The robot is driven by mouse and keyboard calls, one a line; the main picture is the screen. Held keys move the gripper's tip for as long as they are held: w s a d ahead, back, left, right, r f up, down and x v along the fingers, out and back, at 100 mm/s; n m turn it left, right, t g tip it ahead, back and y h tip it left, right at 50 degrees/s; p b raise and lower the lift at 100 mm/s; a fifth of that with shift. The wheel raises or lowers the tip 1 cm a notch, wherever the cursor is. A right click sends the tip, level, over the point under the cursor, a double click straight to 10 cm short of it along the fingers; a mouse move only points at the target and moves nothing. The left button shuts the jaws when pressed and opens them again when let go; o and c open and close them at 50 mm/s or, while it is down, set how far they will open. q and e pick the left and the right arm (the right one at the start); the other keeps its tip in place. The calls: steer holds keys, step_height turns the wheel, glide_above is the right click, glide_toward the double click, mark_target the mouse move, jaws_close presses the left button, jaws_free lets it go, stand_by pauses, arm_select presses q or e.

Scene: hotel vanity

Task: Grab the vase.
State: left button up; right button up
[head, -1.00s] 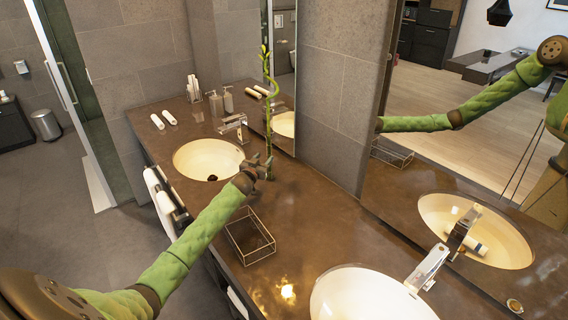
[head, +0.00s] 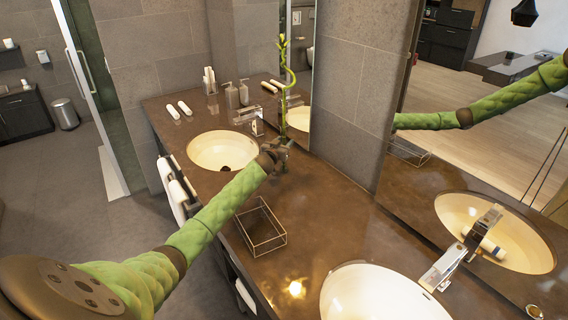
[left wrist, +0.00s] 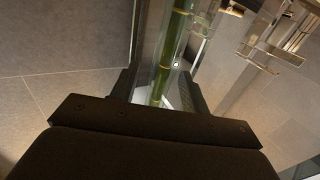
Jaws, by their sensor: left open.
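The vase (left wrist: 176,68) is clear, with a green bamboo stalk (left wrist: 172,50) inside it; it shows in the left wrist view between the two dark fingers. In the head view the tall curly bamboo (head: 284,90) rises from the counter by the mirror, and the vase itself is mostly hidden behind my gripper. My left gripper (head: 281,153) is open at the vase, with a finger on each side of it. Whether the fingers touch the glass cannot be told. My right gripper does not show.
A wire basket (head: 262,236) stands on the brown counter (head: 325,215) in front of the gripper. A round sink (head: 222,150) with a faucet (head: 250,120) lies to the left, another sink (head: 375,295) at the near right. The mirror is close on the right.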

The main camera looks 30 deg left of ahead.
arm_select(q)
steer(key=shift+w+r, duration=0.1)
steer(key=shift+w, duration=0.1)
jaws_close()
steer(key=shift+r, duration=0.1)
